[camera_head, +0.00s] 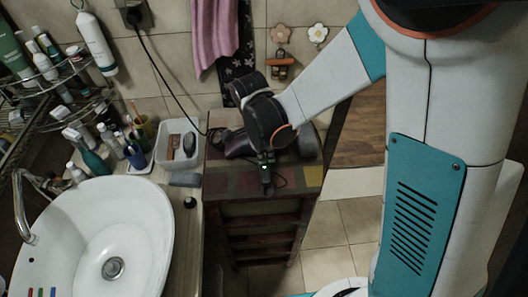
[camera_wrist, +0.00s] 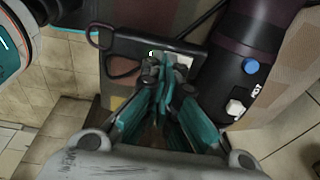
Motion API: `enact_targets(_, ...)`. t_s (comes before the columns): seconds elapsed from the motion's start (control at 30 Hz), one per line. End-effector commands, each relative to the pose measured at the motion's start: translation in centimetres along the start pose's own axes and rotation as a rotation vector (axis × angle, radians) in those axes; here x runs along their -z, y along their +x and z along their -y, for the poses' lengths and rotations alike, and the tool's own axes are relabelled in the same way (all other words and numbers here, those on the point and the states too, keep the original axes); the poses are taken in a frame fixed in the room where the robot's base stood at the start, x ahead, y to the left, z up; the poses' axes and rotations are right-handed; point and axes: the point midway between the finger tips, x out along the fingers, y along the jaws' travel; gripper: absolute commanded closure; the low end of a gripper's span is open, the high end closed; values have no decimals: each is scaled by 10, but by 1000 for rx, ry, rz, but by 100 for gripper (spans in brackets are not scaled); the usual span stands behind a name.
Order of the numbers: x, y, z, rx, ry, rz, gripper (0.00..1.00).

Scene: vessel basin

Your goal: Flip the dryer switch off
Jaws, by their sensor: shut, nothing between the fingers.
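The dryer (camera_wrist: 248,35) is a dark purple and grey body lying on the wooden cabinet top, at the upper right of the wrist view. Part of it shows beside my wrist in the head view (camera_head: 238,146). On its grey section are a round blue button (camera_wrist: 251,66) and a white switch (camera_wrist: 236,108). I cannot tell the switch's position. My gripper (camera_wrist: 165,72) is shut and empty, with teal fingers together. Its tips are left of the switch in the wrist view, apart from it in the picture. In the head view my arm hides much of the dryer.
A dark item with a loop handle (camera_wrist: 100,38) lies near my fingertips. The cabinet (camera_head: 230,181) stands right of the white sink basin (camera_head: 75,235). A white bin (camera_head: 165,157) holds small items. A black cord (camera_head: 165,78) hangs from a wall outlet (camera_head: 134,13).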

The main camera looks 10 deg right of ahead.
Motion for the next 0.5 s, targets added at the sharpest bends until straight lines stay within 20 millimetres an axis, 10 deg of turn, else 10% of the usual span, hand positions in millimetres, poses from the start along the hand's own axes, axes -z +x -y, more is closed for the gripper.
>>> enact_targets(0.5,0,6,-1,0,0,0,100)
